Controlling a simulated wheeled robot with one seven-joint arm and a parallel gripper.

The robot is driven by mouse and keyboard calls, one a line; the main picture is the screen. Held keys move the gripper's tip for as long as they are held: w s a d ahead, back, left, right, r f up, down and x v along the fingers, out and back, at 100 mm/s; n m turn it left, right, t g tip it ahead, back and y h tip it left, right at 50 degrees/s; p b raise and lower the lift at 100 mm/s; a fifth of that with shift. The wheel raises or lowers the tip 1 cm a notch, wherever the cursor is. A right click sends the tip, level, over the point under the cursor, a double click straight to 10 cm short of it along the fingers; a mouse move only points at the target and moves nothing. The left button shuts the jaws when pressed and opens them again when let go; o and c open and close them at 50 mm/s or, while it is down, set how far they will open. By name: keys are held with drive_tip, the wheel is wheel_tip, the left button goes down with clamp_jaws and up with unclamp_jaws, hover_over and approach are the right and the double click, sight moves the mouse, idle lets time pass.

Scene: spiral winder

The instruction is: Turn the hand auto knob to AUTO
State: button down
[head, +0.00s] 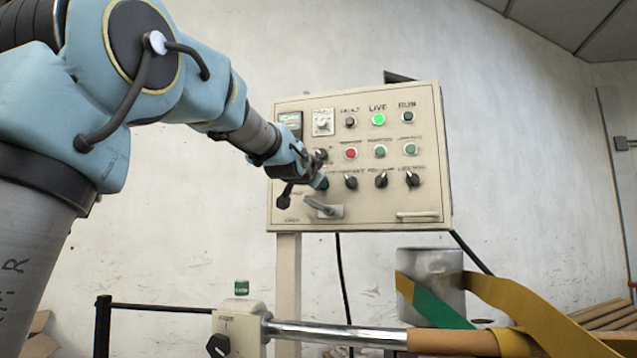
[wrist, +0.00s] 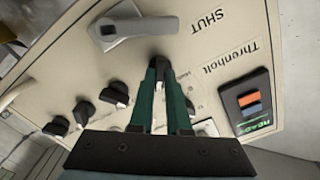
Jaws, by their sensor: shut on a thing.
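The beige control panel (head: 380,205) stands against the wall, with a row of black knobs low on its face. My gripper (head: 319,181) is at the left end of that row in the head view. In the wrist view my gripper (wrist: 160,70) has its green fingers closed on a black knob (wrist: 158,60). This knob lines up with the others of the row. Its label is too hidden to read, so I cannot confirm that it is the hand auto knob, nor which position it points to.
A grey lever handle (wrist: 140,27) marked SHUT sits close by the held knob. Another black knob (head: 351,181) is just right of my gripper. A green lamp (head: 378,119) is lit above. A metal roll (head: 430,270) with tape stands in front, below the panel.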

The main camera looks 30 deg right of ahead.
drive_tip(key=c, duration=0.9)
unclamp_jaws()
drive_tip(key=p+v, duration=0.3)
drive_tip(key=v, duration=0.7)
drive_tip(key=shift+s+a, duration=0.3)
